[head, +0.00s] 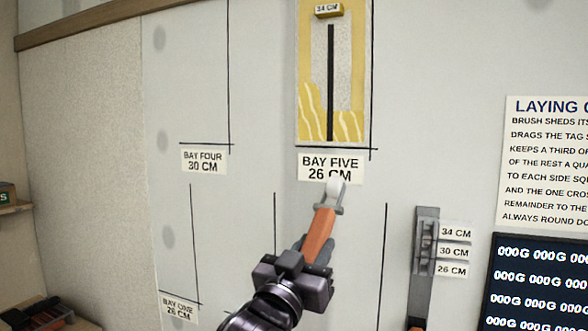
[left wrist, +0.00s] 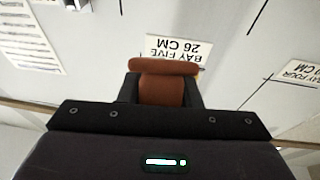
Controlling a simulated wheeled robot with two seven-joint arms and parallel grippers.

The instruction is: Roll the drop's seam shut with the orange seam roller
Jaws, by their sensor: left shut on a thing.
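My left gripper (head: 304,262) is shut on the orange handle of the seam roller (head: 321,226). The roller's pale wheel points up and overlaps the lower edge of the "BAY FIVE 26 CM" label (head: 330,163); I cannot tell whether it touches the wall. The orange handle also shows between the jaws in the left wrist view (left wrist: 165,88). The drop (head: 313,105), a yellow patterned strip with a grey middle and a dark vertical line, hangs above that label. A small "34 CM" tag block (head: 328,10) sits near its top. My right gripper is not in view.
A tall grey holder (head: 426,240) with 34, 30 and 26 CM labels is on the wall at right. A text poster (head: 550,160) and a dark display (head: 540,285) are further right. The "BAY FOUR 30 CM" area (head: 204,161) is bare wall. Dark items lie at lower left.

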